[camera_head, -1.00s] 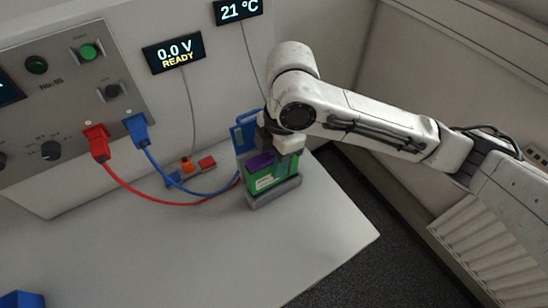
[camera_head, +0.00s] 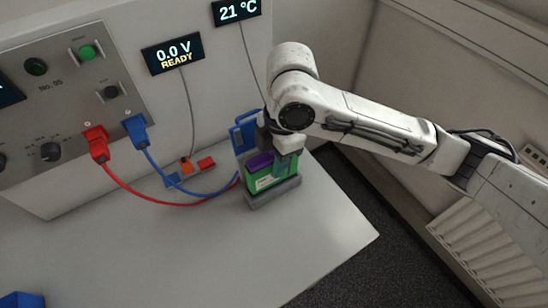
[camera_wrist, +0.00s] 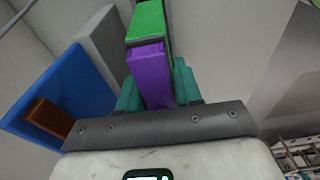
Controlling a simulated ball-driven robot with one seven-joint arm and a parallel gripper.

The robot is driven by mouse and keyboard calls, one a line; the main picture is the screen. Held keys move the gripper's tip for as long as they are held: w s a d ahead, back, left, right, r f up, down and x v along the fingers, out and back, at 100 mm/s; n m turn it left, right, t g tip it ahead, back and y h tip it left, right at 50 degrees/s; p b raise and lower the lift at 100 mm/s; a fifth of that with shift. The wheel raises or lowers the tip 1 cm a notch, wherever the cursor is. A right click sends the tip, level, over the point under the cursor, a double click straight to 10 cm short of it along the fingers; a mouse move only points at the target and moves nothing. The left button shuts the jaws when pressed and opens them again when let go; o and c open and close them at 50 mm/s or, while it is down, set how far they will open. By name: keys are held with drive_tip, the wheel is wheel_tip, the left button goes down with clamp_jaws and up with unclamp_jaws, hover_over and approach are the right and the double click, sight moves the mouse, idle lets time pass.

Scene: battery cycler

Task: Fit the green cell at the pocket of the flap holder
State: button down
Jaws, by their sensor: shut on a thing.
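The green cell (camera_head: 262,182), with a pale label and a purple end, stands upright at the grey base of the flap holder (camera_head: 273,199). I cannot tell how deep it sits in the pocket. The holder's blue flap (camera_head: 239,134) stands up open behind the cell. My gripper (camera_head: 286,163) is above the cell, its teal fingers shut on it. In the wrist view the cell's purple part (camera_wrist: 150,74) lies between my teal fingers (camera_wrist: 157,93), with its green part (camera_wrist: 148,20) beyond. The blue flap (camera_wrist: 65,88) is at the left there, beside a grey part of the holder (camera_wrist: 106,43).
A red lead (camera_head: 140,198) and a blue lead (camera_head: 190,190) run from the panel towards the holder. Small orange, red and blue blocks (camera_head: 186,165) lie by the wall. A blue object (camera_head: 22,299) is at bottom left. The table (camera_head: 170,255) is clear in front.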

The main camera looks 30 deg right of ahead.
drive_tip(key=shift+f+b, duration=1.55)
drive_tip(key=shift+f, duration=0.55)
idle(0.8)
idle(0.4)
drive_tip(key=c, duration=0.7)
unclamp_jaws()
